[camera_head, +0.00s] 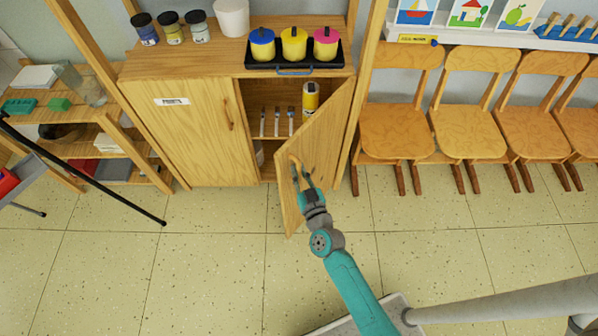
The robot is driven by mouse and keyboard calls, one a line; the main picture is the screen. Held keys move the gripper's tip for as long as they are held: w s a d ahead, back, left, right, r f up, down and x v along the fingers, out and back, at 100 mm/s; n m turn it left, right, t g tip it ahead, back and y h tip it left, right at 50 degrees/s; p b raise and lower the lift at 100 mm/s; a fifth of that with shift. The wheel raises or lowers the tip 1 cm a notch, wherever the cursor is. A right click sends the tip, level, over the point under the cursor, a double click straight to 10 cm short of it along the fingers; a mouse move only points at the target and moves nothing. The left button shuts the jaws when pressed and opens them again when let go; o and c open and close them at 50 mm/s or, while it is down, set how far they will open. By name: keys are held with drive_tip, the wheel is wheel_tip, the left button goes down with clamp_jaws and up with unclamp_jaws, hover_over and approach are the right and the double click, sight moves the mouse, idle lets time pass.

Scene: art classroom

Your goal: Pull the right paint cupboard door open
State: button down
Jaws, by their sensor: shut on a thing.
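The wooden paint cupboard (190,71) stands against the wall, with a "PAINTS" label on its left door (190,140). The left door is shut. The right door (318,143) is swung partway out towards me, hinged on its right side. My gripper (299,170) is at the outer face of the right door near its free edge, shut on the door handle (294,160), which the fingers partly hide. Inside the opening I see several brushes (277,122) and a yellow container (310,99) on a shelf.
On the cupboard top are a black tray (335,57) with three lidded pots, a white tub (231,17) and three jars. Wooden chairs (398,130) stand to the right. A shelf unit (80,145) and a black rod (120,196) are at left. The floor in front is clear.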

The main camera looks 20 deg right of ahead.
drive_tip(key=shift+d+r, duration=0.1)
drive_tip(key=shift+d, duration=0.15)
drive_tip(key=c, duration=1.2)
unclamp_jaws()
drive_tip(key=shift+w, duration=0.1)
drive_tip(key=shift+a, duration=0.1)
drive_tip(key=shift+s, duration=0.4)
drive_tip(key=s, duration=1.1)
drive_tip(key=shift+s+a, duration=0.1)
drive_tip(key=shift+a, duration=0.15)
